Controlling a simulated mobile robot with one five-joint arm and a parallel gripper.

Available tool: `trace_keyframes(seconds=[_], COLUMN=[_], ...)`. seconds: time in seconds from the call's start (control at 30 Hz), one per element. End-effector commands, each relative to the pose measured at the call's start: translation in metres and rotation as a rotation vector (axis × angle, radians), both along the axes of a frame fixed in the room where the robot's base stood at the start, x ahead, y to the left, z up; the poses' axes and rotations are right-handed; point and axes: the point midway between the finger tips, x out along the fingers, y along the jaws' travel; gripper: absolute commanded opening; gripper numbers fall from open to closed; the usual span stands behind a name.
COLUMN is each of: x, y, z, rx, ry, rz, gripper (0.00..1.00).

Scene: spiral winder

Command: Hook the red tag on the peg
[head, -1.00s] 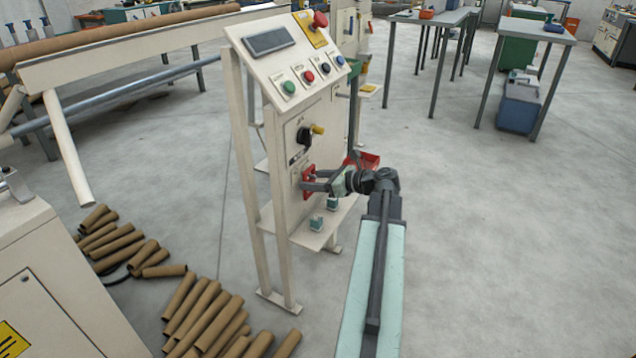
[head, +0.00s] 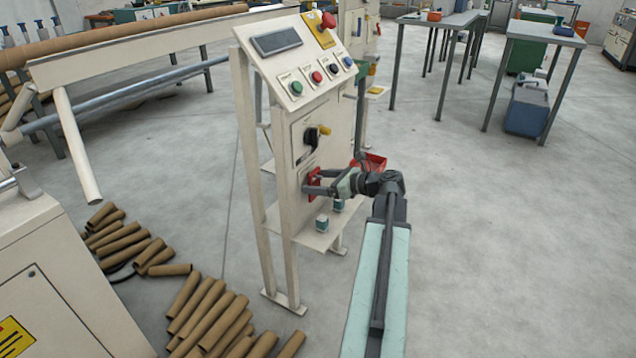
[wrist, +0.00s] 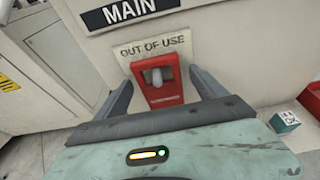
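The red tag (wrist: 158,92) is flat against the cream panel under the words "OUT OF USE". A grey rounded peg (wrist: 157,76) shows through the tag's upper part, so the tag appears to hang on it. My gripper (wrist: 160,90) is open, with one finger on each side of the tag and a visible gap to both. In the head view, the tag (head: 313,179) is low on the panel's front, and my gripper (head: 311,187) reaches to it from the right, partly covering it.
The control stand (head: 282,120) has buttons, a black knob (head: 311,136) and a low shelf with small teal blocks (head: 322,223). A red bin (head: 372,163) is close behind my wrist. Cardboard tubes (head: 210,315) lie on the floor at left.

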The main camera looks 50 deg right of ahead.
Motion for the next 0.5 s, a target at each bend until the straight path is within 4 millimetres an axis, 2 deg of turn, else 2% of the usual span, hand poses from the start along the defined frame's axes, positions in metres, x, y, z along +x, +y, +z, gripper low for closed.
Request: trace_keyframes(seconds=[0.27,0.5], x=[-0.007,-0.05], y=[-0.002,-0.012], z=[0.003,0.019], rx=[0.001,0.0], ry=[0.0,0.0], rz=[-0.001,-0.003], gripper=[0.81,0.81])
